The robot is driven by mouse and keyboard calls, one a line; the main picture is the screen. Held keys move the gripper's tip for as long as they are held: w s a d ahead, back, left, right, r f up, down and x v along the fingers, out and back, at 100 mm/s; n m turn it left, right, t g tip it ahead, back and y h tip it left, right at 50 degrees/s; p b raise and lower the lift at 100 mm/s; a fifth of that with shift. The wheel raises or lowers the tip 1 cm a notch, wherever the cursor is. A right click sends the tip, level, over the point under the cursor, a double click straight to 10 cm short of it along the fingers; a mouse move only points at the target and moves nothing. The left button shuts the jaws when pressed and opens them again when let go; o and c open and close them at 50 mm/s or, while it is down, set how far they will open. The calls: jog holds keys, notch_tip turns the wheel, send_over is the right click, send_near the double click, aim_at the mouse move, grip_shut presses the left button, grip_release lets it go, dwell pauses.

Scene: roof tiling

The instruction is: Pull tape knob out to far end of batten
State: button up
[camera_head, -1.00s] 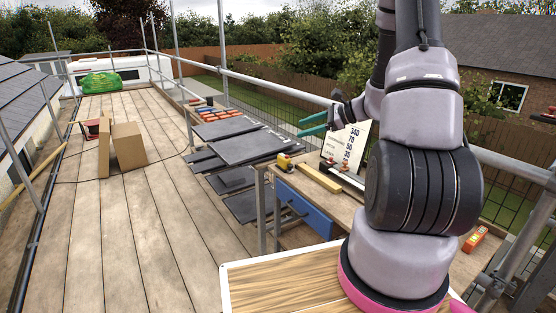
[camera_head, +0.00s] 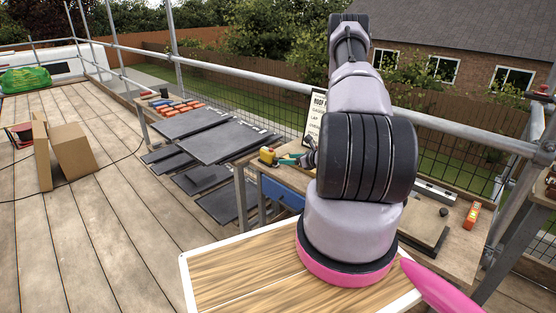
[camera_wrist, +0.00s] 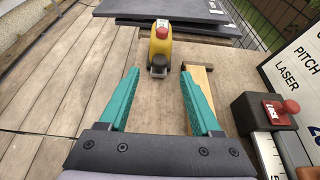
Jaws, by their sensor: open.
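The yellow tape measure (camera_wrist: 160,48) lies on the bench at the top middle of the wrist view, with a red piece on top and a dark grey knob (camera_wrist: 158,68) at its near end. It also shows in the head view (camera_head: 267,155). The wooden batten (camera_wrist: 204,92) lies just right of the tape, partly hidden by a finger. My gripper (camera_wrist: 159,73) is open and empty, its teal fingers on either side of the knob's line. Whether the fingertips are level with the knob in height, I cannot tell. In the head view my arm hides most of the batten.
A black block with a red knob (camera_wrist: 283,106) sits on a steel rule at the right. A lettered board (camera_wrist: 300,58) stands beside it. Dark slates (camera_head: 235,141) lie beyond the bench. A scaffold rail (camera_head: 240,78) runs behind.

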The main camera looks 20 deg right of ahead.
aim_at(277, 159)
jog(key=x, duration=0.6)
jog(key=shift+w+f, duration=0.1)
grip_shut()
dwell(1.3)
